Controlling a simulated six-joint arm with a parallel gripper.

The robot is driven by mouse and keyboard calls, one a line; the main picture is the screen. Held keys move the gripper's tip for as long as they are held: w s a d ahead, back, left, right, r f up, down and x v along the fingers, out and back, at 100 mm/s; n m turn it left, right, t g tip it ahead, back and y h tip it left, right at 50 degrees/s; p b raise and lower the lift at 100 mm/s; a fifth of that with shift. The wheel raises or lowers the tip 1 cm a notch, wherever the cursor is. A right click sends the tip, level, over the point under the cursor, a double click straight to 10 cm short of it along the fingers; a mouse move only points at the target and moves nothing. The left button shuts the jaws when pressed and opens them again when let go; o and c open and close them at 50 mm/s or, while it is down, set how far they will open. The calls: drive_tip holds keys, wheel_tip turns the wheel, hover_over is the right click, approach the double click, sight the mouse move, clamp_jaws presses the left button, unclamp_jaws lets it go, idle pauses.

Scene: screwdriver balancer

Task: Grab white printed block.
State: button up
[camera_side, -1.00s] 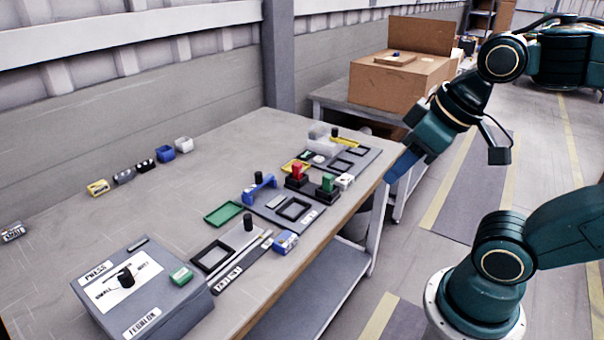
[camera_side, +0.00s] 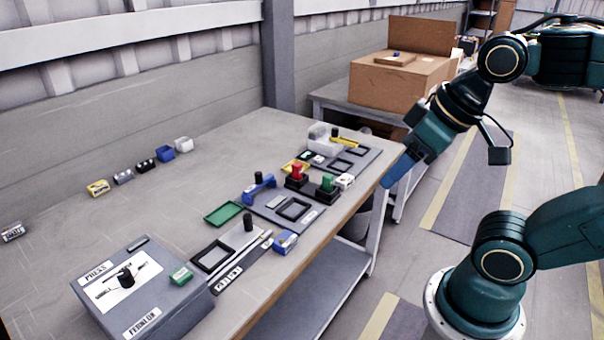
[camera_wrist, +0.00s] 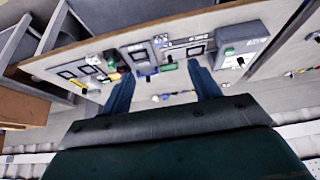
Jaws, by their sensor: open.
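Small printed blocks stand on the table. A pale, white-looking block with dark print (camera_side: 13,232) lies alone at the far left edge of the side view. A white block (camera_side: 183,145) ends the row at the back, and another small white block (camera_side: 344,181) is beside the green knob. I cannot tell which is the one named. My gripper (camera_side: 396,176) is at the table's right edge, apart from all of these blocks. In the wrist view my gripper (camera_wrist: 163,78) shows two blue fingers spread apart with nothing between them.
Panels with a red knob (camera_side: 297,172) and green knob (camera_side: 327,183) crowd the front edge. A grey press box (camera_side: 150,300) stands front left. The table's middle left is clear.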

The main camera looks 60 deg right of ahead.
drive_tip(key=w+d+m+g, duration=0.3)
drive_tip(key=w+d+m, duration=0.9)
drive_tip(key=w, duration=0.8)
drive_tip(key=w+d+f+m+g, duration=0.1)
drive_tip(key=w+d+f+m, duration=0.2)
drive_tip(key=d+f, duration=0.5)
drive_tip(key=w+d+f+m+g, duration=0.1)
drive_tip(key=w+d+f+m, duration=0.2)
drive_tip(key=d+f, duration=0.5)
drive_tip(key=d, duration=0.5)
drive_tip(key=shift+d+f+m+g, duration=0.2)
drive_tip(key=shift+d+m+g, duration=0.1)
drive_tip(key=shift+d+m, duration=0.1)
drive_tip(key=shift+f, duration=0.15)
